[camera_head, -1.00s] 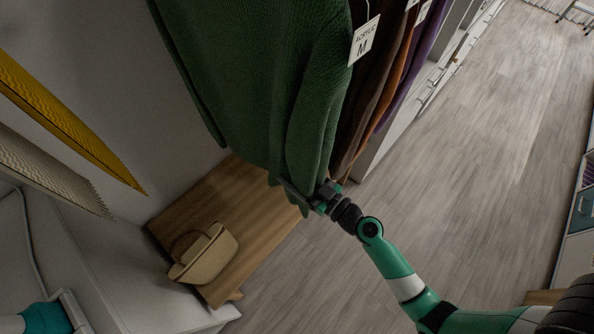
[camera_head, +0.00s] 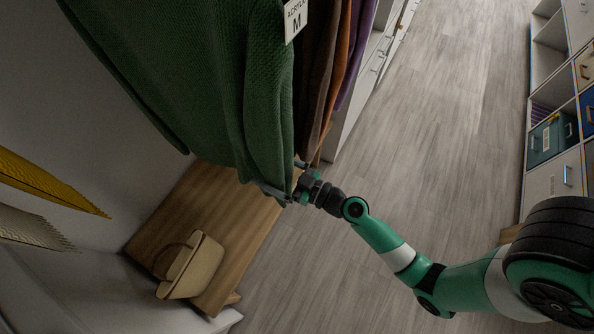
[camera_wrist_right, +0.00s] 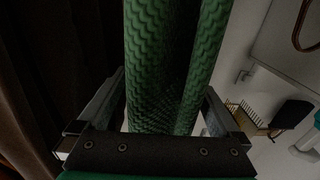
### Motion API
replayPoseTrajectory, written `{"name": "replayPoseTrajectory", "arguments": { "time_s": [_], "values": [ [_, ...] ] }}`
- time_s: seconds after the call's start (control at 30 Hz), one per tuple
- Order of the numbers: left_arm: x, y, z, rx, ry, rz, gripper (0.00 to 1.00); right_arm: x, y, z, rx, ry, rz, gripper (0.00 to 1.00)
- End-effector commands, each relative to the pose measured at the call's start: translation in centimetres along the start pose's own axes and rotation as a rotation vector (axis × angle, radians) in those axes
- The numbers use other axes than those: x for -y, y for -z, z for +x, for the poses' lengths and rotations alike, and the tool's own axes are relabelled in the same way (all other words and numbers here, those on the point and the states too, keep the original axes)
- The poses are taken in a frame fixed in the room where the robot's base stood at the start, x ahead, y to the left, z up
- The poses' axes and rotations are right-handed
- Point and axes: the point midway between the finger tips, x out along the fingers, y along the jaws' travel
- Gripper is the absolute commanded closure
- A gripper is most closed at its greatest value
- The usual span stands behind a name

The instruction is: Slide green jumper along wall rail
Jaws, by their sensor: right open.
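The green jumper (camera_head: 210,85) hangs at the upper left of the head view, its lower edge above a wooden bench. My right gripper (camera_head: 281,179) is at the jumper's lower right edge. In the right wrist view the jumper's green knit (camera_wrist_right: 170,65) runs between the two spread fingers of the right gripper (camera_wrist_right: 168,105). The fingers stand on either side of the cloth and do not close on it. The wall rail is out of view. My left gripper is not in view.
Brown, orange and purple garments (camera_head: 338,70) hang close to the jumper's right. A white tag (camera_head: 295,18) hangs beside it. A tan bag (camera_head: 192,268) sits on the wooden bench (camera_head: 215,205). Yellow cloth (camera_head: 45,184) hangs at left. Cubby shelving (camera_head: 555,130) stands at right; the floor between is clear.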

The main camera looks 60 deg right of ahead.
Motion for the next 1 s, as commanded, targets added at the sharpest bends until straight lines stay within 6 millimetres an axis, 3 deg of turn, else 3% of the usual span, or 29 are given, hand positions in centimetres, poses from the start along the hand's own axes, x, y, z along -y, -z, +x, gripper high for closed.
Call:
{"name": "replayPoseTrajectory", "arguments": {
  "time_s": [0.2,0.4,1.0],
  "values": [
    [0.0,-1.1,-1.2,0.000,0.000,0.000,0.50,-0.2,-0.5,-5.4,0.003,-0.007,0.001,0.00],
    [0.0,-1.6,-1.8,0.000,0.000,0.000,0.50,-0.1,-0.3,-8.7,0.002,-0.005,-0.001,0.00],
    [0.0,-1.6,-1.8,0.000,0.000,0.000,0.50,0.0,0.0,-9.3,0.000,0.000,-0.001,0.00]
  ]
}}
